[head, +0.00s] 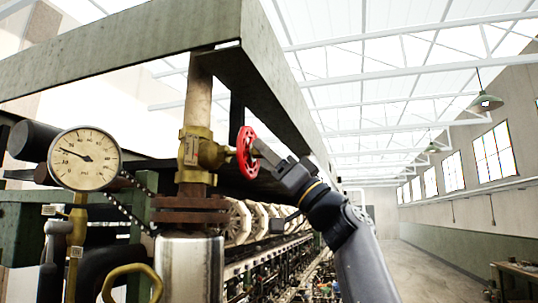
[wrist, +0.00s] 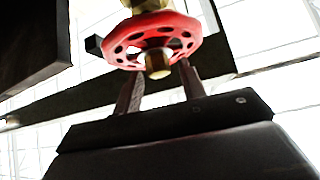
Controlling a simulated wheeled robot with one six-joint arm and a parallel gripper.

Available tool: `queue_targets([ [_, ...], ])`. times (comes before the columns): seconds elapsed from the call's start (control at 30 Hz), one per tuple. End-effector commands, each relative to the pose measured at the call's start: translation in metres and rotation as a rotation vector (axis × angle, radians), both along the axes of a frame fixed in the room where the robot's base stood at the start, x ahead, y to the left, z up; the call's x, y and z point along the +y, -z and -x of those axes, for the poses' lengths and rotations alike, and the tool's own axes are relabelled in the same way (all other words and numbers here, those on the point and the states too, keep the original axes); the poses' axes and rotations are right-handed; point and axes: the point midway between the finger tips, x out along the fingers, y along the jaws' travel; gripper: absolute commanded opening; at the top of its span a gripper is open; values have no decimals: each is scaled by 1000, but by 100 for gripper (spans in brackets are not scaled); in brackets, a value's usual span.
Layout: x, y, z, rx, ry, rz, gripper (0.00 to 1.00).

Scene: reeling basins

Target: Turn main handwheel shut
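The red main handwheel (head: 244,153) sits on a brass valve (head: 197,152) on the vertical pipe in the head view. In the wrist view the wheel (wrist: 119,38) shows at the top, with a round brass hub at its middle. My gripper (head: 259,150) is at the wheel's right side, its fingers pointing at the wheel face. In the wrist view the fingers of my gripper (wrist: 160,82) are spread apart, one on each side of the hub, with their tips at the near rim. Whether they touch the rim I cannot tell.
A green-grey beam (head: 120,48) runs above the valve. A pressure gauge (head: 84,158) and a yellow-green curved handle (head: 132,272) are at the left. A steel cylinder (head: 190,265) stands below the valve flange. The aisle floor (head: 425,265) at the right is open.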

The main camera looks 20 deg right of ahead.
Motion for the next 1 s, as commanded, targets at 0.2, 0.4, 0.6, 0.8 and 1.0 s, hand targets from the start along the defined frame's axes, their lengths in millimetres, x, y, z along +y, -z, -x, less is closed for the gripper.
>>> queue_targets([
  [0.2,0,0,0,0,0,0,21],
  [0.4,0,0,0,0,0,0,5],
  [0.6,0,0,0,5,1,-3,1],
  [0.8,0,0,1,48,2,-32,1],
  [1.0,1,-1,3,147,2,-99,1],
])
